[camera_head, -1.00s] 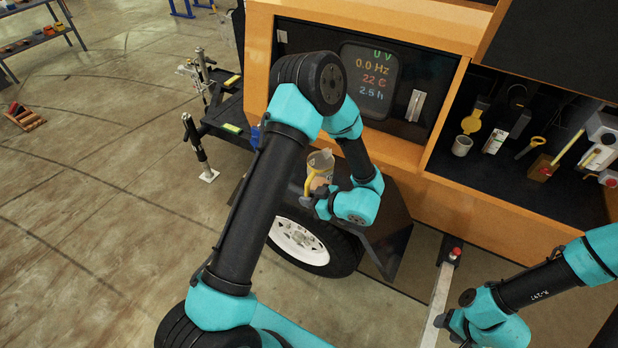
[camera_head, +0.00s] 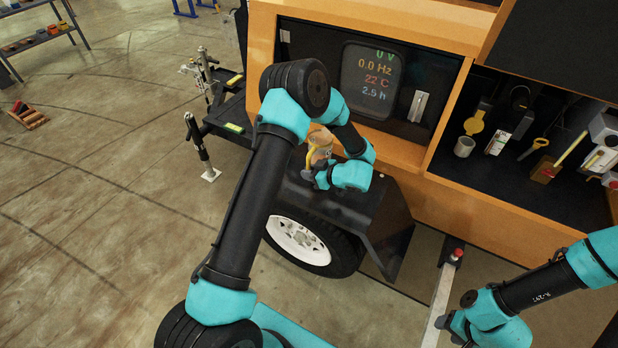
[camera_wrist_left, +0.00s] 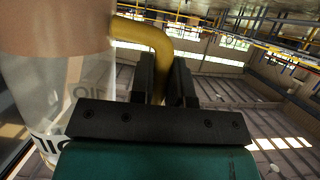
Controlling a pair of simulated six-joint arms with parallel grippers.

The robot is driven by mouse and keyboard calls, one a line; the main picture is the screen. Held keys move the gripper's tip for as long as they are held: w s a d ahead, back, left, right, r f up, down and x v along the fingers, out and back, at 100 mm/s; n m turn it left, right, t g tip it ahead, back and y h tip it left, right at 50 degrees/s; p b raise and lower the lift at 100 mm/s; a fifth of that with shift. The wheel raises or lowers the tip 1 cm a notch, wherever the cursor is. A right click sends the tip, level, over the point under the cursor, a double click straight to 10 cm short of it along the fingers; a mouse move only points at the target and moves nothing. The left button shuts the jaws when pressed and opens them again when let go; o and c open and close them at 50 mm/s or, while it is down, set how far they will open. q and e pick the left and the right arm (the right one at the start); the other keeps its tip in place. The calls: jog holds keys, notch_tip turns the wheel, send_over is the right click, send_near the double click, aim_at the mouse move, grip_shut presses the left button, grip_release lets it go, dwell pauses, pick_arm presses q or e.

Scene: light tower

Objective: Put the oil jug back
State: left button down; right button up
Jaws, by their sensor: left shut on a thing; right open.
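The oil jug (camera_head: 321,143) is a translucent jug with a yellow handle, held above the black fender (camera_head: 340,206) of the orange light tower. My left gripper (camera_head: 314,176) is shut on its yellow handle. In the left wrist view the oil jug (camera_wrist_left: 55,85) fills the left side, with a tan upper part and lettering on its clear lower wall. The left gripper's dark fingers (camera_wrist_left: 166,85) close around the handle there. My right gripper (camera_head: 446,325) is open and empty at the lower right, over a grey metal bar.
The light tower's control panel (camera_head: 372,82) is behind the left arm. An open compartment at right holds a grey cup (camera_head: 464,147), a yellow-handled tool (camera_head: 534,148) and other items. A wheel (camera_head: 300,240) is below the fender. Stabiliser jacks (camera_head: 202,147) stand at left.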

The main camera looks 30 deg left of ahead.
pick_arm(q)
jog(key=shift+w+a+f, duration=0.25)
jog(key=shift+w+f, duration=0.05)
jog(key=shift+w, duration=0.05)
jog(key=shift+f, duration=1.5)
jog(key=shift+f, duration=0.1)
jog(key=c, duration=1.1)
grip_release()
jog(key=shift+d, duration=0.1)
jog(key=v, duration=1.2)
